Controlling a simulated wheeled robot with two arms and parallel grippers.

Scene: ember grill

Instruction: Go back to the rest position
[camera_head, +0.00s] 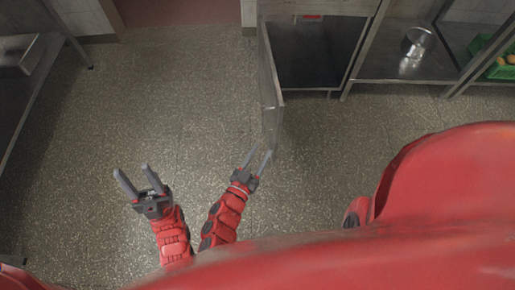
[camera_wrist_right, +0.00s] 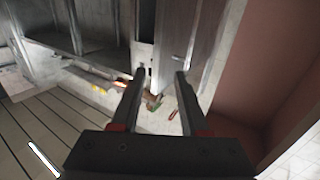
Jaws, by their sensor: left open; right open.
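My left gripper (camera_head: 140,182) is open and empty over the speckled floor in the head view. My right gripper (camera_head: 256,160) is to its right, open and empty, with its fingertips near the lower end of an open cabinet door. In the right wrist view my right gripper (camera_wrist_right: 160,85) shows two fingers spread apart with nothing held between them. Small blurred objects show far beyond the fingertips there, too unclear to name.
The open metal door (camera_head: 270,90) juts out from a cabinet (camera_head: 315,50). Steel shelving (camera_head: 385,65) with a metal pot (camera_head: 415,45) and a green crate (camera_head: 497,72) stands at the upper right. A metal table (camera_head: 40,85) is at the left. The floor (camera_head: 160,90) between is clear.

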